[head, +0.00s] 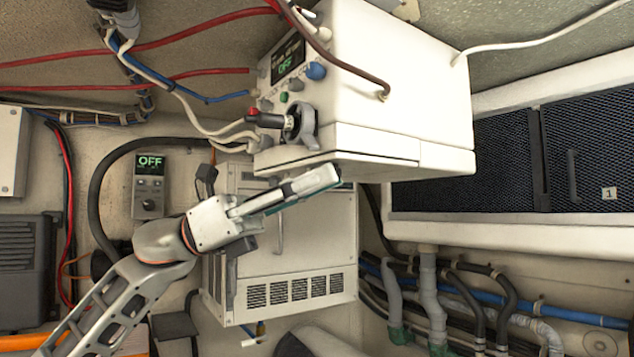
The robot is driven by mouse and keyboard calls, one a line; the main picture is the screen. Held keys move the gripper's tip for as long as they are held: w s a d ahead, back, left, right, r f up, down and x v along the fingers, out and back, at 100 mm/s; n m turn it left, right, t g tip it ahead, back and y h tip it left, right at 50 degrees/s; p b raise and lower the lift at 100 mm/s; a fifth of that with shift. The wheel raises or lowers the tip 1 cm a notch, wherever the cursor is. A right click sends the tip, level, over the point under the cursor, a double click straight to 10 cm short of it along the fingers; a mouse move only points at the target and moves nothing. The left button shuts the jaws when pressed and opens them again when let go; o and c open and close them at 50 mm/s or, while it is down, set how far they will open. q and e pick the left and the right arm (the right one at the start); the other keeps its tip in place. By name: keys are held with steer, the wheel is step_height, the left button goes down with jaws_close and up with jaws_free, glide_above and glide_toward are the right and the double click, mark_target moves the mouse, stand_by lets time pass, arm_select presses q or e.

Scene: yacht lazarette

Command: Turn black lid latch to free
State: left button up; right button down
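My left gripper (325,182) reaches in from the lower left, its fingers pointing right, just below the front of the white box (420,90). Its fingers are seen from the side, so the gap between them cannot be judged, and nothing is clearly held. On the box's front is a black lever with a red end (272,120), beside a grey knob (305,128) with a black centre. They lie above the fingertips, apart from them. No part is plainly marked as the lid latch, so I cannot tell which one it is. My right gripper is not in view.
A wall panel (150,170) also reads OFF. A vented cabinet (300,250) stands behind my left gripper. Red cables (180,42) cross above. Dark mesh panels (500,160) and grey hoses (430,290) fill the right side.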

arm_select(q)
steer(key=shift+a, duration=0.1)
steer(key=v, duration=1.2)
steer(key=shift+r, duration=0.1)
